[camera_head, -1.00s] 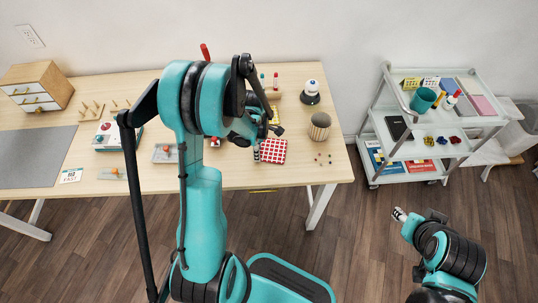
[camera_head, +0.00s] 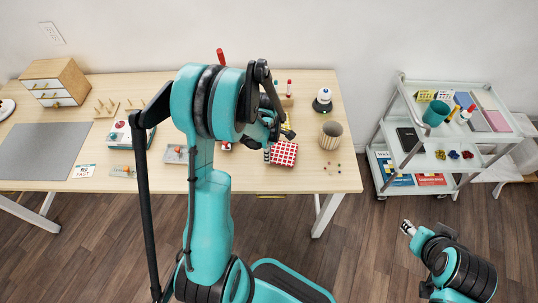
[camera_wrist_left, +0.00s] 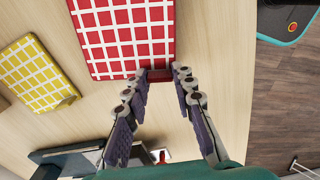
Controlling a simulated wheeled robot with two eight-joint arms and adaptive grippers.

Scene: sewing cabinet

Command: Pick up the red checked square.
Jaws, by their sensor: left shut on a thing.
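The red checked square (camera_head: 284,153) is at the front of the table, right of my left arm. It also shows large in the left wrist view (camera_wrist_left: 122,38). My left gripper (camera_head: 267,153) is at its left side. In the wrist view its two fingers (camera_wrist_left: 160,76) close on a small red part at the square's edge. I cannot tell clearly whether the square is clear of the tabletop. My right gripper (camera_head: 408,228) is far to the right, over the floor, away from the table; its fingers are too small to read.
A yellow checked square (camera_wrist_left: 34,72) lies beside the red one in the wrist view. A wooden table (camera_head: 235,177) carries other items to the left. A loaded cart (camera_head: 402,160) stands at right.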

